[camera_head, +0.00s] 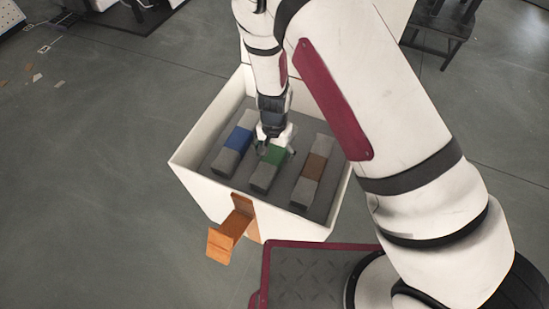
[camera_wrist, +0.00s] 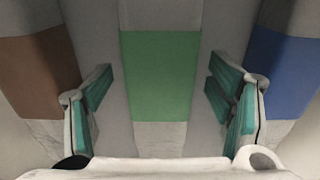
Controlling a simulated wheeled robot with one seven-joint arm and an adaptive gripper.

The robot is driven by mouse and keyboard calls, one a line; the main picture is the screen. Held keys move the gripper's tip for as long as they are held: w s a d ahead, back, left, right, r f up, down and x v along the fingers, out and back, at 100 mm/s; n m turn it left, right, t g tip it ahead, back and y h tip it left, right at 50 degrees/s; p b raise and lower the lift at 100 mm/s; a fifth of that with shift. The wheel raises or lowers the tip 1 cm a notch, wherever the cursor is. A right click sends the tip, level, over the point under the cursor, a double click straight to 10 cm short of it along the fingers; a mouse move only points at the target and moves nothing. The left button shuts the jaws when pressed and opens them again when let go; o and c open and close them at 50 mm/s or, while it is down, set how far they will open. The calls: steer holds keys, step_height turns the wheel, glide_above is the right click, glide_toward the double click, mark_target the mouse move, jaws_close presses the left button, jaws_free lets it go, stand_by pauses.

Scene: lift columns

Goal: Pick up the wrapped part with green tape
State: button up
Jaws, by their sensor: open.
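The wrapped part with green tape (camera_head: 274,155) is a long grey block with a green band around its middle. It lies in a white box between two similar parts. My gripper (camera_head: 272,148) is over its far half, near the green band. In the wrist view, the green band (camera_wrist: 160,78) lies centred between the open fingers of my gripper (camera_wrist: 162,100), with a gap on each side. I cannot tell how far the fingertips are above the box floor. My gripper hides part of the far end in the head view.
A blue-taped part (camera_head: 238,140) lies to the left and a brown-taped part (camera_head: 314,167) to the right. The white box (camera_head: 205,190) has raised walls around them. An orange bracket (camera_head: 228,235) sticks out from its front.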

steer(key=shift+f, duration=0.15)
steer(key=shift+c, duration=0.2)
steer(key=c, duration=1.7)
steer(key=shift+c, duration=0.2)
